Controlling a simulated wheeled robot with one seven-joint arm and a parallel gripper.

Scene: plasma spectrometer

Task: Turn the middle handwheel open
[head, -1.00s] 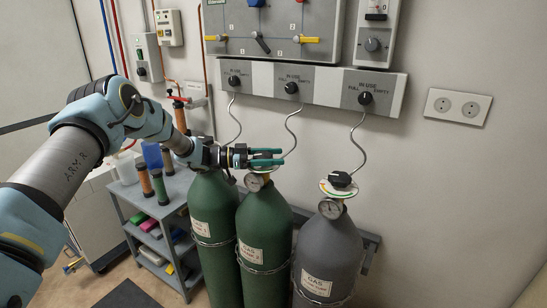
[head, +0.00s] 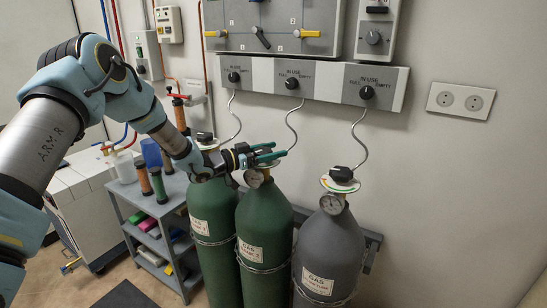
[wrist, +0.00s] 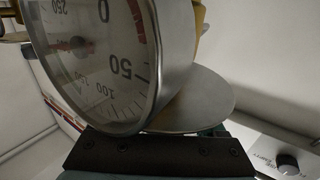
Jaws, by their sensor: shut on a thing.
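The middle gas cylinder (head: 264,228) is green and stands upright between another green cylinder (head: 213,215) and a grey one (head: 328,255). Its handwheel is mostly hidden by my gripper (head: 270,153), whose teal fingers are shut on it at the valve top, slightly tilted. The middle cylinder's round pressure gauge (head: 253,178) sits just below the fingers. In the wrist view, a gauge (wrist: 95,60) fills the left, with a round metal disc (wrist: 205,103) beside it. The fingertips' contact with the wheel is hidden there.
The grey cylinder's black handwheel (head: 341,174) is close on the right, and the left cylinder's wheel (head: 205,139) is behind my wrist. A control panel (head: 310,82) with knobs hangs above, with hoses running down. A grey shelf cart (head: 170,205) stands at left.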

